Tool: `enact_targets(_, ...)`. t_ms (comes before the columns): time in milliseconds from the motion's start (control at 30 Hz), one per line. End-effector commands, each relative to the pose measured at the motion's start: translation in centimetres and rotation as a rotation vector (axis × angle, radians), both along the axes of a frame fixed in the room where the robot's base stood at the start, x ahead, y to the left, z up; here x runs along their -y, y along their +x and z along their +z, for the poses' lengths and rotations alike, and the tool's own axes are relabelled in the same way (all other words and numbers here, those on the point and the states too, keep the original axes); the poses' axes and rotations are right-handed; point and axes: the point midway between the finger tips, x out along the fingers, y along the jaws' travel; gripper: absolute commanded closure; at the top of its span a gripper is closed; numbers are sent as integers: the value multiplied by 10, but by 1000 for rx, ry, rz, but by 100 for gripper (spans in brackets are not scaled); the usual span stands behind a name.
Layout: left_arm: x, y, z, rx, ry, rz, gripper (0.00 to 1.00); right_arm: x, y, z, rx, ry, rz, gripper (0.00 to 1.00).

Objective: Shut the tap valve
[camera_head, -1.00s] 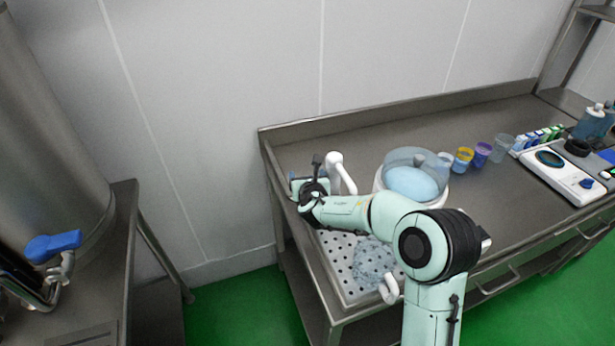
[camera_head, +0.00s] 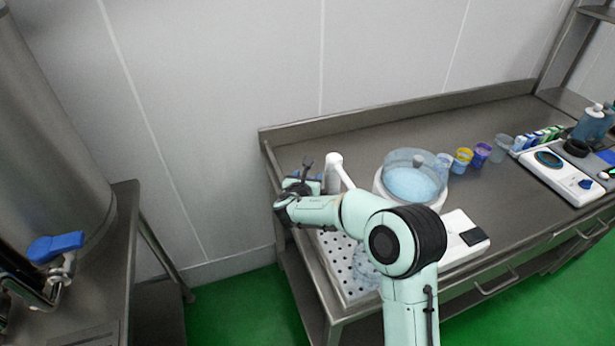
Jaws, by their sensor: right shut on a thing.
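The tap valve with its blue handle (camera_head: 54,246) sits on metal pipework at the lower left, by the large steel tank. The handle lies roughly level. My right gripper (camera_head: 304,182) is far to its right, over the left end of the steel bench, beside a white bent pipe (camera_head: 334,162). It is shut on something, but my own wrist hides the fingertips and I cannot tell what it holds. A dark upright piece shows at the gripper. My left gripper is not in view.
The steel tank (camera_head: 45,130) fills the left side. A green floor gap (camera_head: 240,310) separates the two stands.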

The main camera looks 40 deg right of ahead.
Motion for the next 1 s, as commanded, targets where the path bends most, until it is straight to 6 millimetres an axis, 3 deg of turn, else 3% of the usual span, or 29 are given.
enact_targets(367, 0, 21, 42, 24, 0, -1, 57, -2, 4, 6, 2, -1, -359, 71)
enact_targets(700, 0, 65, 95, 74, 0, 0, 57, -1, 6, 9, 7, -1, -678, 71)
enact_targets(1000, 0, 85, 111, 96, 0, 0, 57, 0, 4, 4, 7, -1, -895, 71)
